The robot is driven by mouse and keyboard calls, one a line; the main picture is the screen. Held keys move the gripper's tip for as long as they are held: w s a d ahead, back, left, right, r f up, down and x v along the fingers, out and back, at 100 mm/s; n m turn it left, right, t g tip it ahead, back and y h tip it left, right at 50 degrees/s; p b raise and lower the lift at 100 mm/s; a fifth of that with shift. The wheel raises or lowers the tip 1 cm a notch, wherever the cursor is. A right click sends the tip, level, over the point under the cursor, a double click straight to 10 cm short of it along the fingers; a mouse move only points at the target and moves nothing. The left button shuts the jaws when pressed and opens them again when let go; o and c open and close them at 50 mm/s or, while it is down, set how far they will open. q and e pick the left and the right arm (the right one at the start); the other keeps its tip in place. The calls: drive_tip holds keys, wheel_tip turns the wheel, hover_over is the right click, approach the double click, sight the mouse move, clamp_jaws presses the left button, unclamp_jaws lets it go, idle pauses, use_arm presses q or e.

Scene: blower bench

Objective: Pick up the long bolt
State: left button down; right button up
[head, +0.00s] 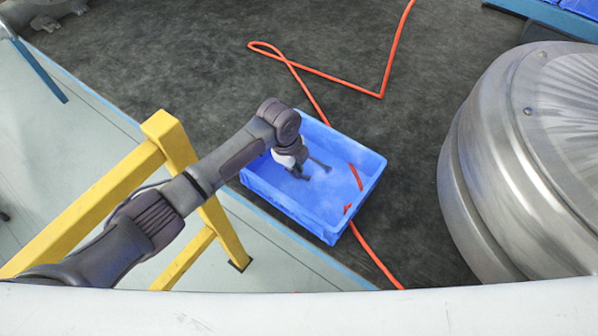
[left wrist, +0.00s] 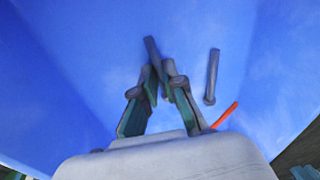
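My left gripper (head: 298,170) reaches down inside the blue crate (head: 265,195) in the head view. In the left wrist view its two fingers (left wrist: 160,72) converge at the tips with a grey bolt (left wrist: 151,50) between them; they look shut on it. The bolt's far end sticks out past the fingertips, and its near part is partly hidden by them. I cannot tell whether it is clear of the crate floor. A second grey bolt (left wrist: 213,70) lies to the right, apart from the fingers, its head toward the gripper. My right gripper is not in view.
An orange hose (head: 357,178) runs across the dark floor and through the crate's right side. A yellow frame (head: 210,200) stands left of the crate, under my left arm. A large metal housing (head: 500,150) stands at the right. Open floor lies behind the crate.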

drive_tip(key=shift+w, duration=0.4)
